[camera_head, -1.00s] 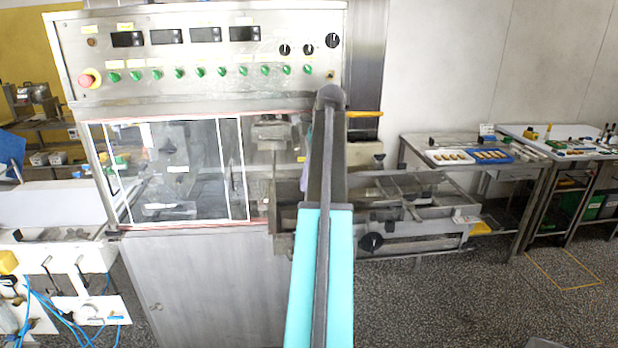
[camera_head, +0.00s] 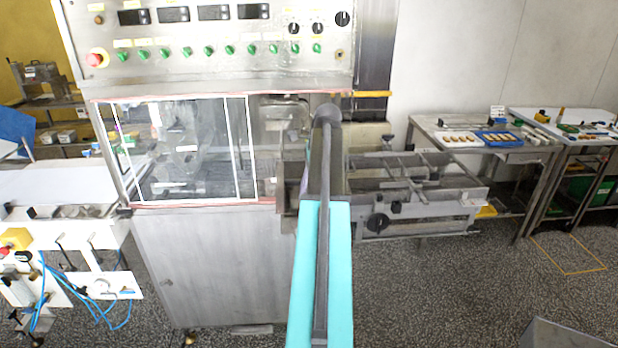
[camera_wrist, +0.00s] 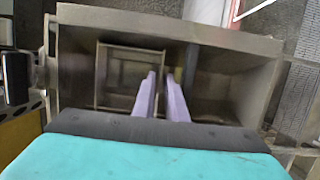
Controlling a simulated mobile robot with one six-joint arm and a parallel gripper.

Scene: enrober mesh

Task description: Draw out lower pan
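The steel enrober outfeed frame (camera_head: 440,188) juts out to the right of the machine in the head view, with a black knob on its front. My gripper is mostly hidden there behind my arm; only a sliver of a lavender finger shows. In the wrist view my gripper (camera_wrist: 161,80) has its two lavender fingers apart with a narrow gap, with nothing clearly held. The fingers reach over an open metal housing (camera_wrist: 150,18) with a raised rim. A rectangular framed part (camera_wrist: 99,75) lies inside it, left of the fingers. I cannot tell which surface is the lower pan.
The enrober cabinet (camera_head: 215,265) with a glazed window and control panel (camera_head: 220,30) stands left of my arm. A white machine (camera_head: 60,195) with blue hoses is at far left. A side table (camera_head: 470,150) with trays stands at right. The speckled floor at front right is mostly open.

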